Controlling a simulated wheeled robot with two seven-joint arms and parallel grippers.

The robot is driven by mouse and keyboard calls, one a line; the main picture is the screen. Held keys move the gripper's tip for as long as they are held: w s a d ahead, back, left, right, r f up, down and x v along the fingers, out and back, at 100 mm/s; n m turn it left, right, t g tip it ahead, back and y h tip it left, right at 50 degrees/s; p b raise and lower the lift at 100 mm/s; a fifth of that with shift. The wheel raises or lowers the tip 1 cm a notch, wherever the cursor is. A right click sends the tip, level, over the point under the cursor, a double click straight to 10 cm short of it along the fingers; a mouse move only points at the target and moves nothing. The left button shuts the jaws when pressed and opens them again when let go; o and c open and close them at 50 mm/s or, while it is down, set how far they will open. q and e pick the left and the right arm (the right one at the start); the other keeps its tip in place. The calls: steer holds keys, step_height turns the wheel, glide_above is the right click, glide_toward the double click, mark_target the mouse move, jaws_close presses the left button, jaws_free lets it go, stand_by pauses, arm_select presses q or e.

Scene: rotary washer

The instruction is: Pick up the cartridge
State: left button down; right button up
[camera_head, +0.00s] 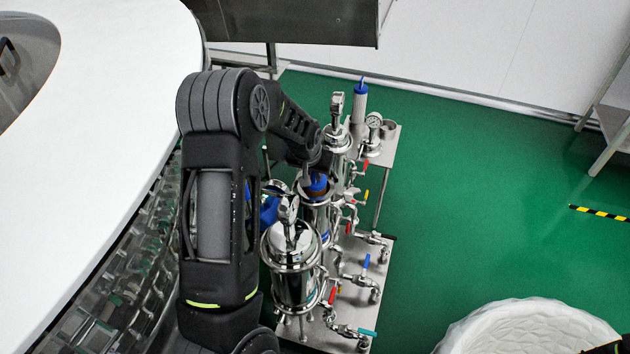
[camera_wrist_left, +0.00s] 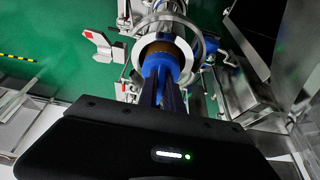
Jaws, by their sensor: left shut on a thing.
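My left gripper (camera_head: 312,172) reaches down to an open steel filter housing and is shut on the blue end of a cartridge (camera_head: 319,190). In the left wrist view, the dark fingers (camera_wrist_left: 166,95) grip the blue cap of the cartridge (camera_wrist_left: 158,62). The cartridge's brownish body shows inside the steel ring of the housing (camera_wrist_left: 183,42). Its lower part is hidden in the housing.
A closed steel housing (camera_head: 291,250) stands in front, with coloured valve handles to its right. Behind are another blue-topped cartridge (camera_head: 360,102) and a pressure gauge (camera_head: 374,120). A white round container (camera_head: 530,325) stands at lower right. Green floor is clear to the right.

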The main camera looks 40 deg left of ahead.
arm_select(q)
step_height(320, 180, up, 25)
steer(key=b, duration=0.1)
steer(key=shift+f, duration=0.15)
steer(key=shift+d+f, duration=0.1)
stand_by(0.6)
